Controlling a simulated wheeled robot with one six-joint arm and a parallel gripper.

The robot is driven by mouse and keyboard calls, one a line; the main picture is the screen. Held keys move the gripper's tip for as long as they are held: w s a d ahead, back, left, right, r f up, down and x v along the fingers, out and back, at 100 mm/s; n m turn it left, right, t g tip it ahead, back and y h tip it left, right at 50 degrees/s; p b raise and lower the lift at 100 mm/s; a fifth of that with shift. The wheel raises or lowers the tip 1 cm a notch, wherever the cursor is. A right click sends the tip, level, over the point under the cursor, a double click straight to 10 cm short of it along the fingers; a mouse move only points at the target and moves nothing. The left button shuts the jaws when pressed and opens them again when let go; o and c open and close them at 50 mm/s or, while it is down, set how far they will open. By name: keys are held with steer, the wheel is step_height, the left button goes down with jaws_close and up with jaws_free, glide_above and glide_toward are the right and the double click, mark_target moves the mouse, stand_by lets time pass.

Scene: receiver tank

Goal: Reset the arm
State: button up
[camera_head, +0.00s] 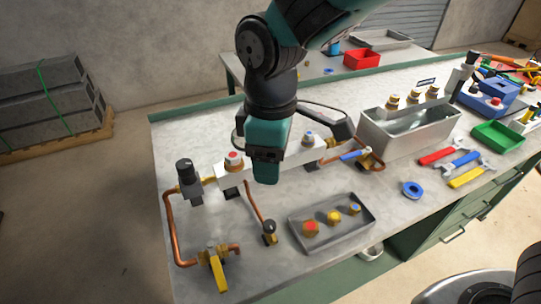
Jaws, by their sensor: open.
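My teal and black arm comes down from the top of the camera_head view. Its end, my gripper (290,140), hangs over the workbench (190,130), in front of the pipe assembly. Its dark fingers are spread apart, with nothing seen between them. The teal wrist part hides the middle of the assembly. A white manifold block with a red-topped fitting (233,160) shows at left of the wrist. A blue-handled valve (354,155) shows at right.
A copper pipe (171,230) and a yellow-handled valve (218,272) stand at the bench's front left. A grey tray (297,234) holds three coloured fittings. A metal tank (408,139) stands behind. Wrenches (437,156) and a green bin (498,136) lie at right.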

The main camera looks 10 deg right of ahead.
steer(key=shift+r, duration=0.1)
stand_by(0.4)
steer(key=s+d+r+m+y, duration=0.4)
steer(key=s+d+r+m, duration=0.2)
steer(key=s+d, duration=0.4)
steer(key=shift+s+m+t, duration=0.3)
steer(key=shift+s+m, duration=0.4)
steer(key=shift+s, duration=0.05)
steer(key=shift+w+d, duration=0.1)
steer(key=m+h, duration=0.4)
steer(key=m, duration=0.2)
glide_above(270, 224)
step_height(270, 224, down, 7)
step_height(270, 224, down, 16)
steer(key=shift+f, duration=0.25)
